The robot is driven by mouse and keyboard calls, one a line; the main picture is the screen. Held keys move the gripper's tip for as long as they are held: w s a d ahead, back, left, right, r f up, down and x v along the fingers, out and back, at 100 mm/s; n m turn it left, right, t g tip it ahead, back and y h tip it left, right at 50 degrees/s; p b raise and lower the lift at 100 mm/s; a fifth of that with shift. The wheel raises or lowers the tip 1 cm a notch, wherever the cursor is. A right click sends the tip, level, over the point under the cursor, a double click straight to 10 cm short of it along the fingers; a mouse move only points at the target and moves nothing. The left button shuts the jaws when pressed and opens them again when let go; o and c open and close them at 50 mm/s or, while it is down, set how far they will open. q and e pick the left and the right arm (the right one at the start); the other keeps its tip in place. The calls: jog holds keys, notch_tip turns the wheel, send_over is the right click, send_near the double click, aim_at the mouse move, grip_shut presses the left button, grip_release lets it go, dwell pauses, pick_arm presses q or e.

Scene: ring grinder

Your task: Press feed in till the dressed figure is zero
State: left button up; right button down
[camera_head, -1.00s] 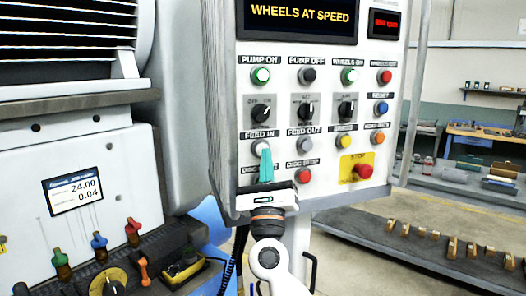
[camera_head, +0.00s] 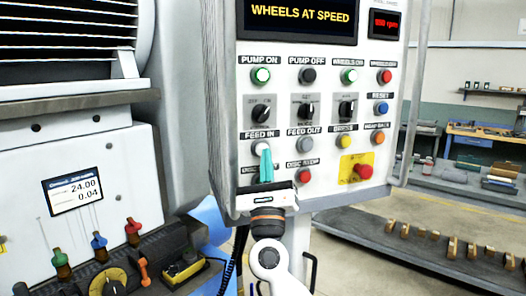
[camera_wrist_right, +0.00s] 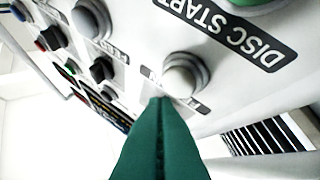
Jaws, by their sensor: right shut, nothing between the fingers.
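The white FEED IN button (camera_head: 259,147) sits on the control panel, under the left selector knob. It also shows in the right wrist view (camera_wrist_right: 182,76). My right gripper (camera_head: 266,153) is shut and empty, its teal fingertips just at the lower edge of the button in the head view. In the wrist view the fingertips (camera_wrist_right: 160,102) are close below the button; I cannot tell whether they touch it. The small display (camera_head: 73,190) on the machine at left reads 24.00 above 0.04. My left gripper is not in view.
The FEED OUT button (camera_head: 305,143) is right of FEED IN. The green DISC START button is hidden behind my gripper in the head view. A red stop button (camera_head: 363,171) sits on a yellow plate. The upper screen (camera_head: 300,16) reads WHEELS AT SPEED.

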jog(key=shift+w+a+b, duration=0.15)
jog(key=shift+w+b, duration=0.3)
jog(key=shift+w+a+b, duration=0.1)
jog(key=shift+w+b, duration=0.15)
jog(key=shift+b, duration=0.15)
dwell(0.7)
jog(key=shift+w+r+b, duration=0.15)
jog(key=shift+b, duration=0.15)
dwell(0.8)
jog(key=shift+s+f+p, duration=0.2)
jog(key=shift+p, duration=0.1)
jog(key=shift+s, duration=0.45)
